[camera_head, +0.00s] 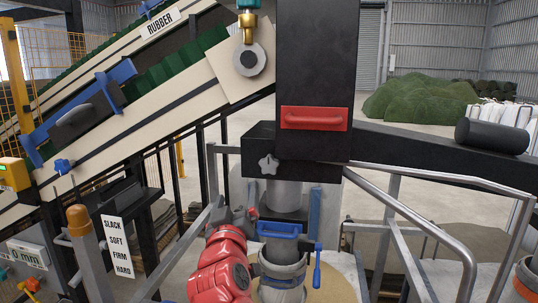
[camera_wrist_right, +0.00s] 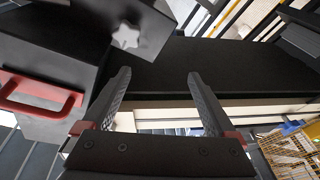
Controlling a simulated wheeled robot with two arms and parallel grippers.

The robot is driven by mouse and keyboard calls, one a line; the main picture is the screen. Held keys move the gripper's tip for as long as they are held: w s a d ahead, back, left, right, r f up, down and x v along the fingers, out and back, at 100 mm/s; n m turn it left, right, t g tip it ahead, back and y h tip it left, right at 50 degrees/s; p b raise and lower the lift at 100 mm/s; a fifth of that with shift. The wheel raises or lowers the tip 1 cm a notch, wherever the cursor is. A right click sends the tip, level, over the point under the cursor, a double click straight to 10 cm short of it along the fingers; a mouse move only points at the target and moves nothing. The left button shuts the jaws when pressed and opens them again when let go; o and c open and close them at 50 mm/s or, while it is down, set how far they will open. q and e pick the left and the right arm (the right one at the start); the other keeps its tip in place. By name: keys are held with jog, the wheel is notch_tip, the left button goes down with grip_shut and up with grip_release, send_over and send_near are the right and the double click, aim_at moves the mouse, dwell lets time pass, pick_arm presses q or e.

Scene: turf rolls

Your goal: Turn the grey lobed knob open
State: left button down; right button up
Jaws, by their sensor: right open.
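The grey lobed knob (camera_head: 268,164) is star-shaped and sits on the front face of the black housing (camera_head: 315,145), low and left of the red handle (camera_head: 315,118). In the right wrist view the knob (camera_wrist_right: 126,36) is up and left, beyond the fingertips. My right gripper (camera_head: 240,214), on the red arm, is below and left of the knob in the head view. In the wrist view its two fingers (camera_wrist_right: 158,76) are apart with nothing between them, and they do not touch the knob. My left gripper is not in view.
Below the housing are a grey pipe (camera_head: 284,195) and a blue clamp (camera_head: 279,230). Metal rails (camera_head: 420,224) stand at the right. A sloped conveyor (camera_head: 150,115) runs at the left. The red handle (camera_wrist_right: 38,97) is also at the left of the wrist view.

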aim_at(268, 164)
jog(key=s+d+r+m+g+h, duration=0.2)
jog(key=s+d+r+m+h, duration=0.1)
jog(key=s+d+m, duration=0.1)
jog(key=p+x, duration=0.3)
jog(key=x, duration=0.5)
jog(key=p+x, duration=0.3)
jog(key=x, duration=0.5)
jog(key=shift+a, duration=0.25)
jog(key=shift+w+d+f+p, duration=0.1)
jog(key=shift+w+p, duration=0.15)
jog(key=shift+w, duration=0.15)
jog(key=shift+w+d+f+p, duration=0.1)
jog(key=shift+w+p, duration=0.1)
jog(key=shift+w, duration=0.2)
jog(key=shift+c, duration=0.4)
